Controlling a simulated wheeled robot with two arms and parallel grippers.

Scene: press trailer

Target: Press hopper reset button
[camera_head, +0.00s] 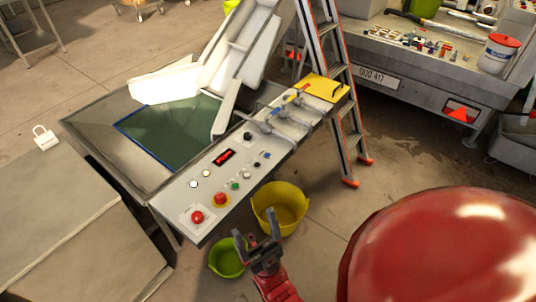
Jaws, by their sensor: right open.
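A grey control panel (217,218) slopes along the front of the metal hopper (105,128). A red button (197,216) sits at its near left end, with a red button on a yellow base (221,199) beside it. Farther along are white buttons (193,183), a green button (235,185), a blue button (267,155), a black knob (247,136) and a red display (224,157). I cannot read which one is the reset button. My right gripper (256,230) is open and empty, in front of the panel's near edge and apart from the buttons. My left gripper is not in view.
A yellow bucket (291,222) and a green bucket (222,266) stand on the floor below the panel. A stepladder (351,143) stands behind. A trailer (413,88) with items on it is at the back right. A large box (75,245) is at the left.

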